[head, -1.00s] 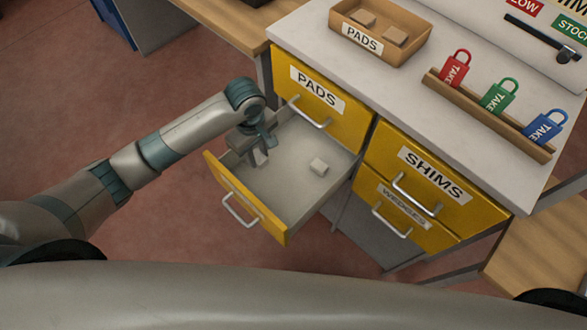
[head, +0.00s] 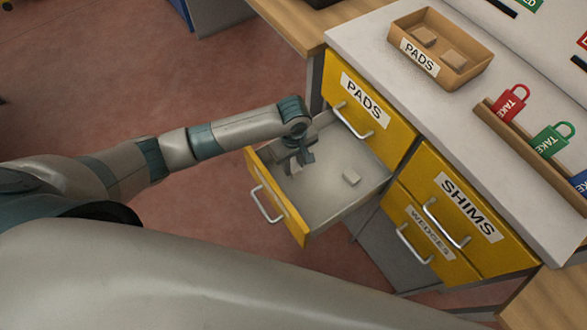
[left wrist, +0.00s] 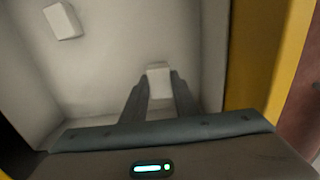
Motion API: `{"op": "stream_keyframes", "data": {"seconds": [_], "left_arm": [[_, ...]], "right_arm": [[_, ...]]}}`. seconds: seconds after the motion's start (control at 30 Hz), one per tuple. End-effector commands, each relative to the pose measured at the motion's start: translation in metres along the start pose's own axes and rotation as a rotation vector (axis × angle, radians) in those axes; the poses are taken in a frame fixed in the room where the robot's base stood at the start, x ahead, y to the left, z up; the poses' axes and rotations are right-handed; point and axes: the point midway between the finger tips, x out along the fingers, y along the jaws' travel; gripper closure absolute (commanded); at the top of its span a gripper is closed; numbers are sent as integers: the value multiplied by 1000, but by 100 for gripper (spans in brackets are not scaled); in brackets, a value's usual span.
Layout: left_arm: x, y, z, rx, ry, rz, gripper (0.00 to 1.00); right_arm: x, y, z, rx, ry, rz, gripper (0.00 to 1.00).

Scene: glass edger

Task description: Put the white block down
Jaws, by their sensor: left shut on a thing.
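My left gripper (head: 292,168) reaches down inside the open drawer (head: 322,195), near its left side. In the left wrist view, its two fingers (left wrist: 158,98) are shut on a small white block (left wrist: 158,80), which shows between the tips. In the head view, the gripper mostly hides this block. Whether it touches the drawer floor I cannot tell. A second white block (head: 351,178) lies loose on the drawer floor to the right, apart from the gripper; it also shows in the left wrist view (left wrist: 62,21). My right gripper is not in view.
The drawer's yellow front (head: 277,197) and low walls surround the gripper. The drawer floor between the blocks is bare. A closed drawer marked PADS (head: 368,105) is behind. A PADS tray (head: 470,78) and tagged padlocks stand on the bench top (head: 385,50).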

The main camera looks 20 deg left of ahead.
Motion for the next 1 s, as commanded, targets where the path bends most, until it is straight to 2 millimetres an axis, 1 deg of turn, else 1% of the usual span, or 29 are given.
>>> {"op": "stream_keyframes", "data": {"seconds": [0.17,0.5,0.93,0.97,1.0], "left_arm": [[2,0,0,0,0,-1,95],[35,0,0,1,2,-1,95],[40,0,0,1,1,0,95],[40,0,0,1,1,0,69],[40,0,0,1,1,0,59]], "right_arm": [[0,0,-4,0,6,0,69],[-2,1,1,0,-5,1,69],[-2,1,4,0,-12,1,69],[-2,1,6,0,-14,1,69],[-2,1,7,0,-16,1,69]]}}
